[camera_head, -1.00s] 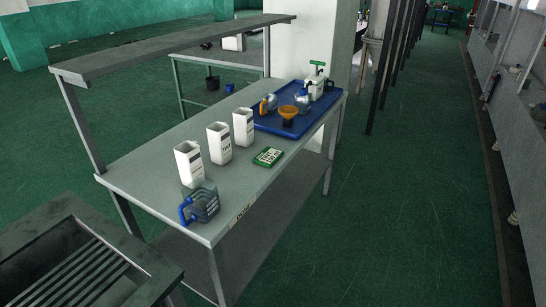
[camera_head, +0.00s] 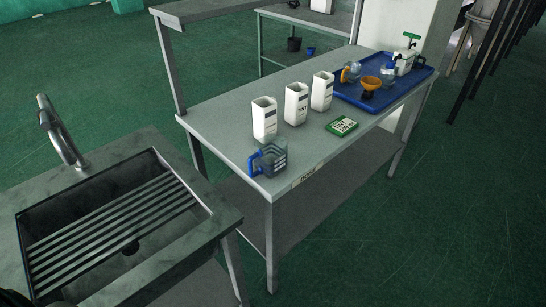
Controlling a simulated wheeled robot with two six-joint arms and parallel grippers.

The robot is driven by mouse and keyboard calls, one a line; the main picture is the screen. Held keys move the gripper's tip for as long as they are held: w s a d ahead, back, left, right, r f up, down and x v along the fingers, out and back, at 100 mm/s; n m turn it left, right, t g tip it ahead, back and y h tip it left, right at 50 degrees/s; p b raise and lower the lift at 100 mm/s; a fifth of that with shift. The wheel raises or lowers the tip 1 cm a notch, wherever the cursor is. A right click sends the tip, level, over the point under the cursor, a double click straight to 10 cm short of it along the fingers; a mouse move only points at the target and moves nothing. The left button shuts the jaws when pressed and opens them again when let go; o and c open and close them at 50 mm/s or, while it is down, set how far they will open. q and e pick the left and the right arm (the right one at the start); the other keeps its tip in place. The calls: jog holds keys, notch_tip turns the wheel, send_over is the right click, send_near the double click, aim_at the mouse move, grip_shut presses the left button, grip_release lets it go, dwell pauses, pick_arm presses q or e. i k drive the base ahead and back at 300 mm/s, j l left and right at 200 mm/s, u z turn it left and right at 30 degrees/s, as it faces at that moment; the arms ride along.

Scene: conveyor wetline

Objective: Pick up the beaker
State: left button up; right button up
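A clear beaker (camera_head: 273,158) with a blue handle stands upright at the near left end of the grey table (camera_head: 228,122). Its handle points left, close to the table's edge. It stands apart from the nearest white container (camera_head: 264,121) behind it. Other vessels with orange and blue parts stand on the blue tray at the table's far end; one clear vessel (camera_head: 351,72) has an orange handle. Neither of my grippers shows in the head view.
Two more white containers (camera_head: 296,104) (camera_head: 322,92) stand in a row behind a green box (camera_head: 341,126). A blue tray (camera_head: 405,90) holds an orange funnel (camera_head: 371,83) and a white canister (camera_head: 404,62). A sink (camera_head: 215,235) with a faucet (camera_head: 62,133) stands at left. Green floor is open at right.

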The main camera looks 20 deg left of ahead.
aim_at(296, 93)
jog(key=i+l+u, duration=0.2)
jog(key=u, duration=0.15)
jog(key=i+l+u, duration=0.3)
jog(key=l, duration=0.15)
jog(key=l+u, duration=0.35)
jog(key=i+l+u, duration=0.15)
jog(key=l+u, duration=0.2)
